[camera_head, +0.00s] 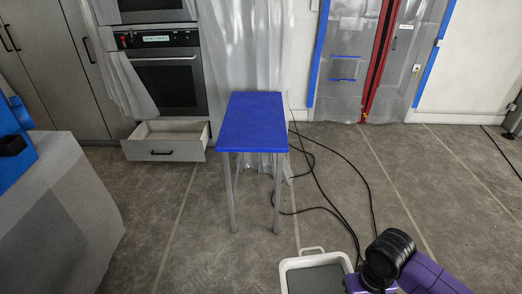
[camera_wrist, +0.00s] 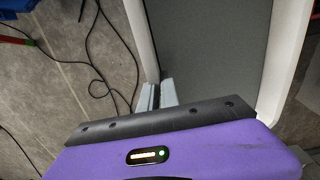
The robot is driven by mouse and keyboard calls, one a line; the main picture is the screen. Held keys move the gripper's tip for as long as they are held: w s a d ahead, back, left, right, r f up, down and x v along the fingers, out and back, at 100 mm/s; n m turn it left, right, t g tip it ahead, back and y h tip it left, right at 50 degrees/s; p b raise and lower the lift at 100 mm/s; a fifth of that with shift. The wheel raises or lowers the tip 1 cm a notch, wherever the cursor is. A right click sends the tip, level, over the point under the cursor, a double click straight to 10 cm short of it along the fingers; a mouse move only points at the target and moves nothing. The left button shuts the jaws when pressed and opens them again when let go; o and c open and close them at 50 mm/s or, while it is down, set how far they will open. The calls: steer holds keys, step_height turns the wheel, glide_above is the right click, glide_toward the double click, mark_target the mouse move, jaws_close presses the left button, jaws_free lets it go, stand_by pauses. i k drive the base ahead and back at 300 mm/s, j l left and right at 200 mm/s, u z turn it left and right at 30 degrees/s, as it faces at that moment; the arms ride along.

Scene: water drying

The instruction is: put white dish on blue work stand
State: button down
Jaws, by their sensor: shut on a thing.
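The blue work stand (camera_head: 252,122) is a small table with a bare blue top and grey legs, standing mid-room in the head view. The white dish (camera_head: 287,274) is a rectangular tray with a grey inside and a loop handle, at the bottom of the head view. In the wrist view the dish (camera_wrist: 140,28) fills the upper right, showing its white rim. My gripper (camera_wrist: 158,95) is shut on the dish's near left rim. In the head view my wrist hides the dish's right side. The dish is held in front of the stand, apart from it.
Black cables (camera_head: 340,205) lie on the floor to the right of the stand. An open drawer (camera_head: 165,141) below the oven (camera_head: 165,75) juts out behind left. A grey covered block (camera_head: 60,210) is at the left. Floor between the dish and stand is mostly clear.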

mark_target(254, 123)
steer(key=i+j+z, duration=0.15)
steer(key=i+z, duration=0.25)
steer(key=i, duration=0.8)
steer(key=i+u, duration=0.3)
steer(key=i+l+u, duration=0.25)
steer(key=i, duration=0.15)
steer(key=i+u, duration=0.25)
steer(key=u, duration=0.15)
steer(key=i+l+u, duration=0.1)
steer(key=i+u, duration=0.25)
steer(key=i+l+u, duration=0.15)
steer(key=u, duration=0.25)
